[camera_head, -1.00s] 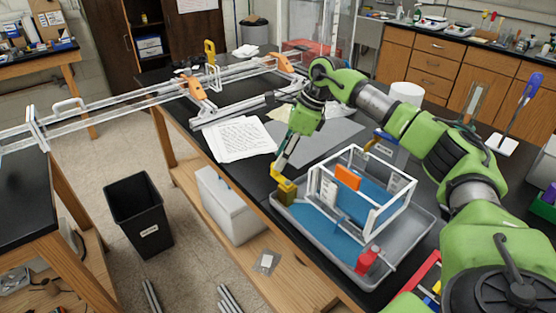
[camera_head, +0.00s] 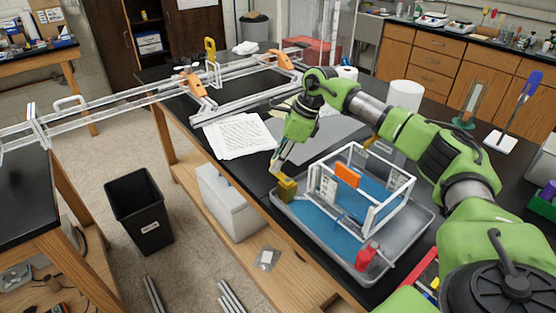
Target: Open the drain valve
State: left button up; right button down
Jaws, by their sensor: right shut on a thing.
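The drain valve is a small brass-yellow block (camera_head: 287,190) at the left corner of the grey tray (camera_head: 421,226), with a yellow handle (camera_head: 276,167) on top. My right gripper (camera_head: 278,163) comes down from above and is shut on the yellow handle. The fingers hide part of the handle, so its exact angle is hard to tell. The tray holds blue liquid or a blue sheet and a white frame box (camera_head: 384,213) with an orange tag (camera_head: 347,175). My left gripper is not in view.
A red fitting (camera_head: 366,257) stands at the tray's front right. Papers (camera_head: 240,138) and a long extrusion frame (camera_head: 240,85) lie on the black bench to the left. A black bin (camera_head: 140,210) and a white container (camera_head: 228,200) stand below. A white roll (camera_head: 405,95) stands behind my right arm.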

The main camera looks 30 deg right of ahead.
jog(key=shift+a+n, duration=0.15)
jog(key=shift+n, duration=0.15)
jog(key=a+n+g, duration=0.1)
jog(key=n, duration=0.1)
jog(key=shift+a+n+y, duration=0.1)
jog(key=shift+n+y, duration=0.3)
jog(key=n+g, duration=0.1)
jog(key=n, duration=0.1)
jog(key=s+a+n+g+b, duration=0.1)
jog(key=n, duration=0.1)
jog(key=a+n, duration=0.1)
jog(key=n, duration=0.2)
jog(key=shift+s+a+g, duration=0.2)
jog(key=shift+s+g, duration=0.15)
jog(key=shift+g, duration=0.05)
jog(key=shift+s+a+n+g+b, duration=0.2)
jog(key=shift+s+n+g+b, duration=0.15)
jog(key=shift+n, duration=0.7)
jog(key=shift+s+a+n+g+b, duration=0.2)
jog(key=shift+s+n+g, duration=0.2)
jog(key=shift+n, duration=0.65)
jog(key=shift+h, duration=0.3)
jog(key=c, duration=1.9)
grip_release()
jog(key=shift+d, duration=0.1)
